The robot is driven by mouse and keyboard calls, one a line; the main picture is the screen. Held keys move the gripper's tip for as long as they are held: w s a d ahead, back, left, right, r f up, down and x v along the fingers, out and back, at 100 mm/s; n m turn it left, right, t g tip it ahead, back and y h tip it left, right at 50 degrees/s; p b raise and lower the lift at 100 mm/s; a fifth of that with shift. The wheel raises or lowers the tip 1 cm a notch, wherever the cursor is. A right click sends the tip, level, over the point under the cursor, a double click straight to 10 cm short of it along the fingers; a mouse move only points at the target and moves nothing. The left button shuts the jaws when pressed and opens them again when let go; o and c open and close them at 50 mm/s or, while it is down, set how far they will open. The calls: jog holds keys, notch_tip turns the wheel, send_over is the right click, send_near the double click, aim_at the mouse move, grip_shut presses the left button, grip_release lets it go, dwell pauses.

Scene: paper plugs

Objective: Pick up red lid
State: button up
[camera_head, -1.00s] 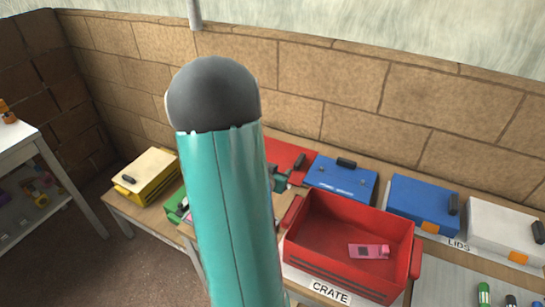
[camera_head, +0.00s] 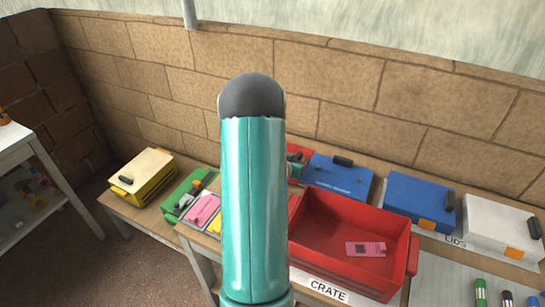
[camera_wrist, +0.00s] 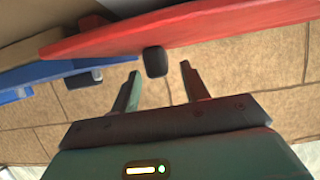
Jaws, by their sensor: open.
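The red lid (camera_wrist: 200,28) spans the top of the wrist view, with its black handle (camera_wrist: 155,62) pointing down from it. My gripper (camera_wrist: 160,76) is open and empty. Its two fingertips are on either side of the handle in that view; I cannot tell how deep the handle sits between them. In the head view only a small part of the red lid (camera_head: 297,149) shows, beside a piece of my gripper (camera_head: 296,166). My teal arm hides the rest.
The blue lid (camera_head: 338,176) lies close to the right of the red one. A red crate (camera_head: 335,277) holding a pink piece (camera_head: 365,249) stands in front. Another blue lid (camera_head: 421,202) and a white lid (camera_head: 502,229) are farther right. A brick wall (camera_head: 350,80) rises behind.

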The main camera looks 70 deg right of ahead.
jog(key=shift+d+f, duration=0.25)
jog(key=shift+d, duration=0.3)
grip_shut()
jog(key=shift+r, duration=0.15)
